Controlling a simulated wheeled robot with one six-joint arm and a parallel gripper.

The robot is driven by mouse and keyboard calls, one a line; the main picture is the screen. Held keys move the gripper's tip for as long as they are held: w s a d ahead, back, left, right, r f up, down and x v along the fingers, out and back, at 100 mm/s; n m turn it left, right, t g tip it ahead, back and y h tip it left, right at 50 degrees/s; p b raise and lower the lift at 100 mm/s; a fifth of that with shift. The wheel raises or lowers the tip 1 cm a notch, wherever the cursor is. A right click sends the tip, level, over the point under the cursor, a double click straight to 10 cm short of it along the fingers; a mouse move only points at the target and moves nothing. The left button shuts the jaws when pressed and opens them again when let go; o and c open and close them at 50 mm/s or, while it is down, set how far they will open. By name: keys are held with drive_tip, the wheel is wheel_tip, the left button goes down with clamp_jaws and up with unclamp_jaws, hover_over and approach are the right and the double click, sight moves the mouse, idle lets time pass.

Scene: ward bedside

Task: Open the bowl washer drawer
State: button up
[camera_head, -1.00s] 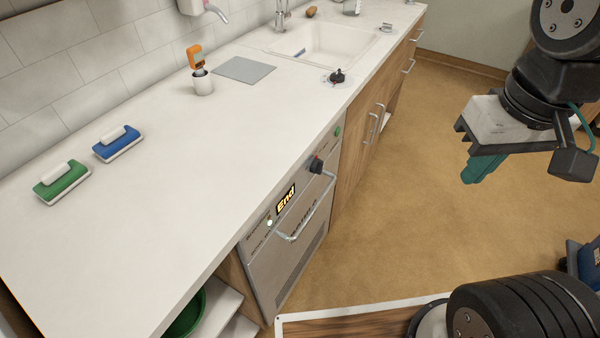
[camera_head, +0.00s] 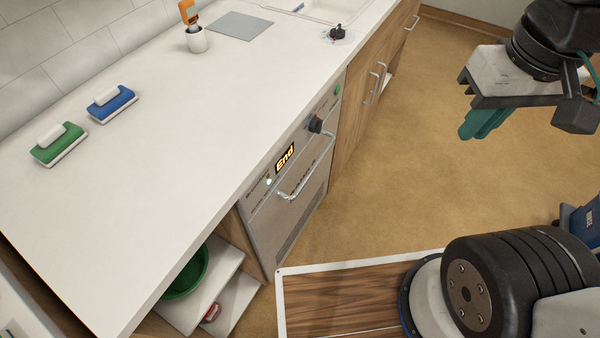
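The bowl washer (camera_head: 286,222) is a grey metal front built in under the white counter. Its display (camera_head: 285,157) reads "End". A metal bar handle (camera_head: 307,170) runs across its drawer front, which looks closed, flush with the cabinet. A black knob (camera_head: 315,124) and a green button (camera_head: 338,89) sit at the upper right of its panel. My gripper (camera_head: 480,122), with teal fingers, hangs at the upper right over open floor, well apart from the handle. Its fingers overlap from this angle, so the gap between them cannot be made out.
On the counter (camera_head: 180,190) are a green brush (camera_head: 60,145), a blue brush (camera_head: 112,103), a white cup (camera_head: 197,41) and a grey mat (camera_head: 238,26). An open shelf left of the washer holds a green bowl (camera_head: 188,275). The floor right of the washer is clear.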

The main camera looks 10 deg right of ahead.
drive_tip(key=o, duration=0.4)
drive_tip(key=shift+f, duration=0.15)
drive_tip(key=m+g+y, duration=0.4)
drive_tip(key=m+y, duration=1.2)
drive_tip(key=m, duration=2)
approach(315, 165)
drive_tip(key=a+f, duration=0.1)
drive_tip(key=a, duration=0.2)
drive_tip(key=x, duration=0.7)
drive_tip(key=shift+s+f, duration=0.15)
clamp_jaws()
